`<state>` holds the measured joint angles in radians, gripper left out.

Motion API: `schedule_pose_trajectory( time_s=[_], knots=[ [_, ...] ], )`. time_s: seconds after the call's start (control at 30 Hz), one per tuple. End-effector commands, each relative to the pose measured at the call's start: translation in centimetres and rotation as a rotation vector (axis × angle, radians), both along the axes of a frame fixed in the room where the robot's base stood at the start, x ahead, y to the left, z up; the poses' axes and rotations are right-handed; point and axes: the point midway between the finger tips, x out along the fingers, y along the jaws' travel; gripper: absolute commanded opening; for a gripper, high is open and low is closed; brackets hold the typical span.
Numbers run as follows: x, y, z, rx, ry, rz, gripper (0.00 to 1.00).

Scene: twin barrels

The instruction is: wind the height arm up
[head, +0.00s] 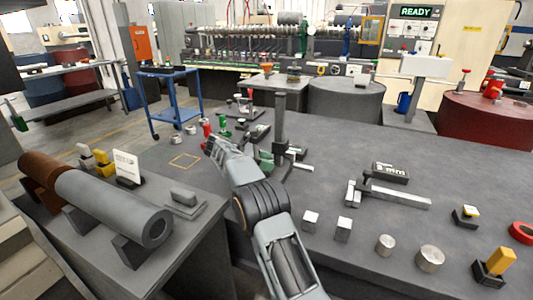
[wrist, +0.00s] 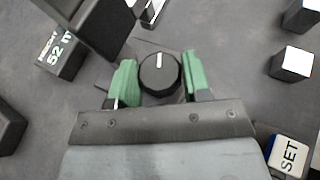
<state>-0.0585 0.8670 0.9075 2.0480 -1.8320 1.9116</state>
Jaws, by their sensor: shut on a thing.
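My gripper (head: 266,160) is beside the foot of a dark upright column (head: 280,120) on the grey bench. In the wrist view its two green-padded fingers are shut on the sides of a round black knob (wrist: 160,75). The knob's white mark points to the top of the picture. A flat arm (head: 280,84) sits at the top of the column. A dark block labelled HEIGHT, reading 52 with its unit partly hidden (wrist: 62,48), lies left of the knob. A dark part of the stand covers some of the upper left.
A button block marked SET (wrist: 287,155) and metal cubes lie right of the knob. In the head view a caliper-like tool (head: 395,196), small blocks and metal cylinders (head: 430,258) occupy the bench's right side. A thick grey pipe (head: 115,205) lies on the left table.

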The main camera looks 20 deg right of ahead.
Motion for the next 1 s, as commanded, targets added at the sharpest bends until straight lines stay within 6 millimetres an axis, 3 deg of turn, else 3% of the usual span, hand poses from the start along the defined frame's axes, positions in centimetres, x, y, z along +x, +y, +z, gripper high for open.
schedule_pose_trajectory(
  time_s=[0.03,0.37,0.93,0.97,1.0],
  knots=[
    [0.14,-0.11,0.9,-0.004,-0.006,-0.027,0.2],
    [0.17,-0.12,0.7,-0.005,-0.009,-0.15,0.2],
    [0.13,-0.14,0.57,-0.005,-0.011,-0.176,0.2],
    [0.13,-0.14,0.57,-0.005,-0.011,-0.176,0.45],
    [0.13,-0.14,0.57,-0.004,-0.011,-0.176,0.49]
  ],
)
